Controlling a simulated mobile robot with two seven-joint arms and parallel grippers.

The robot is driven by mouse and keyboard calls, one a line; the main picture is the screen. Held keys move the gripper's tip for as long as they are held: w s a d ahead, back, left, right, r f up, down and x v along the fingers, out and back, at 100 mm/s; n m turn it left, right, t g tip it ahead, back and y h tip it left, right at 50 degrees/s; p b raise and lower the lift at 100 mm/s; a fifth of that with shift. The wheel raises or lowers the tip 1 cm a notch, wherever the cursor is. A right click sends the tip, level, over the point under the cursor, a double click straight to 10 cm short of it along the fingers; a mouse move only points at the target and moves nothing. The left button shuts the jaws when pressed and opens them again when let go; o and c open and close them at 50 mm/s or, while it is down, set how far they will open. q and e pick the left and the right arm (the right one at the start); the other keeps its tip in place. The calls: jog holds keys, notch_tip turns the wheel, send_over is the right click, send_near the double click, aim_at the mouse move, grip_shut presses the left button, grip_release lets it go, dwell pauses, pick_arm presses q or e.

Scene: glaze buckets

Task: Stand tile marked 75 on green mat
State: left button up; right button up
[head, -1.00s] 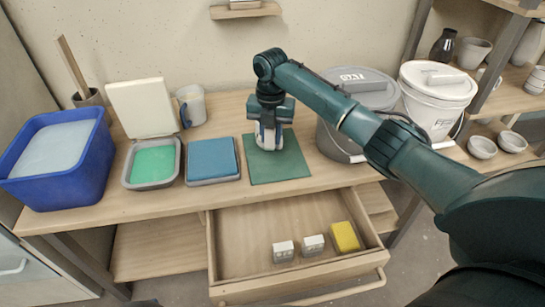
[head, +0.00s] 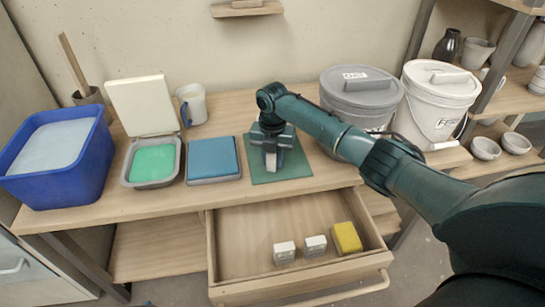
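The green mat (head: 298,168) lies flat on the bench, right of the blue pad. My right gripper (head: 270,158) points down over the middle of the mat. A small pale piece shows at its fingertips, low over or touching the mat; I cannot tell whether it is a tile or part of the fingers. Two small pale blocks with dark marks, a left one (head: 284,252) and a right one (head: 315,246), stand in the open drawer. Their marks are too small to read, so I cannot pick out 75. My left gripper is not in view.
The open drawer (head: 232,290) juts out below the bench and also holds a yellow block (head: 346,238). A grey lidded bucket (head: 352,102) stands right of the mat, a white bucket (head: 432,112) beyond it. Left are the blue pad (head: 212,158), an open green-filled box (head: 153,163) and a blue tub (head: 75,185).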

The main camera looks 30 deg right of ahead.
jog(key=o, duration=0.4)
jog(key=shift+r, duration=0.15)
